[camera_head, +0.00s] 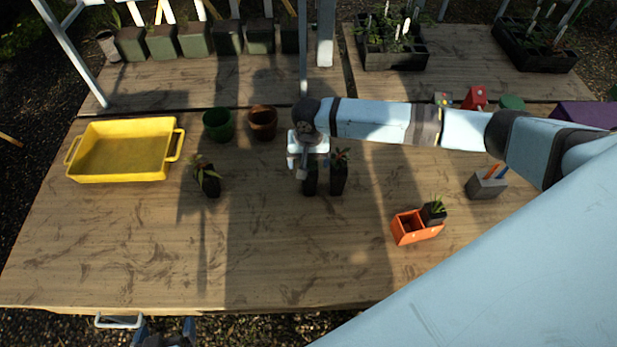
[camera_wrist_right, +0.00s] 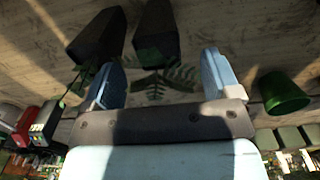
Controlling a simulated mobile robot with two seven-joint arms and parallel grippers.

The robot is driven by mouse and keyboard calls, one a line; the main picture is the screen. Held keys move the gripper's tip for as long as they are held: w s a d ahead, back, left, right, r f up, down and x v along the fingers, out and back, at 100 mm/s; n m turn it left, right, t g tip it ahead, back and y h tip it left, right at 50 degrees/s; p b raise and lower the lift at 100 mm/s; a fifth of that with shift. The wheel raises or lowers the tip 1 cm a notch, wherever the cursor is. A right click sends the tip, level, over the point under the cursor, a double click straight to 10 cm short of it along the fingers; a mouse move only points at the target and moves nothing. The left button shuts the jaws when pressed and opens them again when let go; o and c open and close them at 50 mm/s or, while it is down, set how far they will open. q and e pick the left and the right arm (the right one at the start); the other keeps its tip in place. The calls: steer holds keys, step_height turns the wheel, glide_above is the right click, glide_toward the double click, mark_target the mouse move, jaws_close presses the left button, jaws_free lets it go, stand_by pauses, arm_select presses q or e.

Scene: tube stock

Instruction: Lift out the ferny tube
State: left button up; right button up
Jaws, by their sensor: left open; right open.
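The ferny tube (camera_head: 310,184), a dark tapered tube, stands on the table below my right gripper (camera_head: 309,165), which hides its top in the head view. In the right wrist view, its fern fronds (camera_wrist_right: 165,82) spread between the open fingers of my right gripper (camera_wrist_right: 165,80), and its dark body (camera_wrist_right: 157,35) lies beyond them. The fingers are not closed on it. A second dark tube (camera_head: 338,180) with a reddish-green plant stands close to its right. My left gripper (camera_head: 165,330) is open and empty at the bottom edge, off the table's front.
An orange two-cell carrier (camera_head: 408,229) holds a small dark tube (camera_head: 433,213) in its right cell. A yellow tray (camera_head: 122,150), green pot (camera_head: 218,125), brown pot (camera_head: 262,122) and yellowish plant in a tube (camera_head: 207,180) stand left. A grey holder (camera_head: 486,186) stands right. The front middle is clear.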

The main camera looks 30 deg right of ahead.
mark_target(310, 171)
steer(key=shift+w+d+f+p, duration=0.15)
steer(key=shift+f+p, duration=0.2)
steer(key=shift+f, duration=1.15)
steer(key=shift+s+d+f+p, duration=0.1)
steer(key=shift+f+p, duration=0.2)
steer(key=shift+f, duration=1.15)
steer(key=c, duration=1)
steer(key=shift+w, duration=0.1)
steer(key=shift+c, duration=0.4)
steer(key=shift+r, duration=0.1)
